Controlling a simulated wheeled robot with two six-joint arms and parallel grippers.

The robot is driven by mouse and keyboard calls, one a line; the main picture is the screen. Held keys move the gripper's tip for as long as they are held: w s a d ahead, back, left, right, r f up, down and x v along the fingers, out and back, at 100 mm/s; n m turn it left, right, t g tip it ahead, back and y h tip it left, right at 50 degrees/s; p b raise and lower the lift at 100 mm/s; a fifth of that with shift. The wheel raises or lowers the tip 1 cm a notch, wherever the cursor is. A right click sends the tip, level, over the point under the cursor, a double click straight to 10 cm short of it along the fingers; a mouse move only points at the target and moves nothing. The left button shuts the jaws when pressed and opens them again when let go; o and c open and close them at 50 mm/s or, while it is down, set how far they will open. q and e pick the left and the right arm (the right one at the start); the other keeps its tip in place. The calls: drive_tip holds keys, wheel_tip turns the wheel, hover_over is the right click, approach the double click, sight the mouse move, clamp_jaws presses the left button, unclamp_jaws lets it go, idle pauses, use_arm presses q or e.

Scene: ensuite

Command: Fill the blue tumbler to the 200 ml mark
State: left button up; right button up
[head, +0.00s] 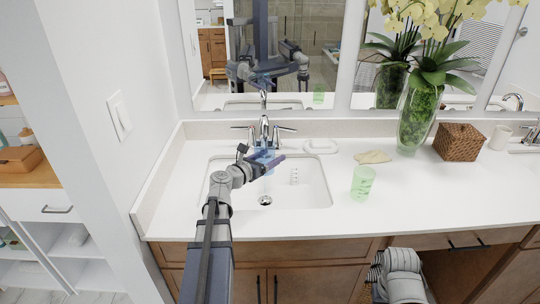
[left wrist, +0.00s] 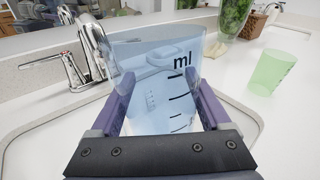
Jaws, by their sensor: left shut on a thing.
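The blue tumbler (head: 268,157) is clear and light blue, held over the sink basin (head: 318,192) close below the faucet (head: 264,128). My left gripper (head: 266,164) is shut on it, with one finger on each side in the left wrist view (left wrist: 155,112). There the tumbler (left wrist: 160,80) shows black "ml" lettering and several black marks, and looks roughly upright. The basin shows through its wall. I see no clear water level in it and no clear stream. The faucet (left wrist: 92,45) stands just left of and behind the tumbler. My right gripper is out of view.
A green tumbler (head: 362,183) stands on the counter right of the sink; it also shows in the left wrist view (left wrist: 270,72). A folded cloth (head: 373,157), a soap dish (head: 320,147), a plant vase (head: 416,120) and a wicker box (head: 460,141) stand further back.

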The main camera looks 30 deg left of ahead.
use_arm(q)
drive_tip(key=shift+f, duration=0.1)
drive_tip(key=w+a+f+b, duration=0.2)
drive_tip(key=w+f+b, duration=0.2)
drive_tip(key=f+b, duration=0.5)
drive_tip(key=shift+w+a+f+b, duration=0.15)
drive_tip(key=shift+a+f+b, duration=0.2)
drive_tip(key=shift+b, duration=0.2)
idle(0.5)
drive_tip(key=w+a, duration=0.4)
drive_tip(key=w, duration=0.4)
drive_tip(key=shift+a, duration=0.4)
idle(4.8)
